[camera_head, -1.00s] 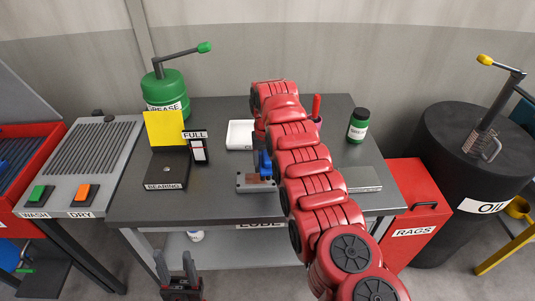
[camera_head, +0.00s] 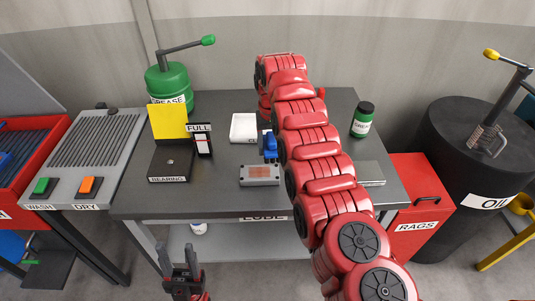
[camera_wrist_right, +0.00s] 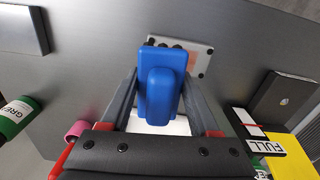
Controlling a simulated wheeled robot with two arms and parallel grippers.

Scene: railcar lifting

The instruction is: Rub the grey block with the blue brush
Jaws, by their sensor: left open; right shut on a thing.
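The grey block (camera_head: 259,181) lies on the dark table near its front edge, with a copper-coloured patch on top. The blue brush (camera_head: 269,147) is just behind the block in the head view, apart from it in the picture. My right gripper (camera_wrist_right: 157,95) is shut on the brush, which shows between its fingers in the right wrist view (camera_wrist_right: 160,70). There the brush hides part of the block (camera_wrist_right: 199,56). Red arm links hide most of the right gripper in the head view. My left gripper (camera_head: 180,262) is open and empty, low in front of the table.
A white tray (camera_head: 243,128) is behind the brush. A black bearing stand with a yellow plate (camera_head: 168,121) and a FULL gauge (camera_head: 202,143) stand left. A green-labelled bottle (camera_head: 362,120) and a flat grey plate (camera_head: 370,173) are right.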

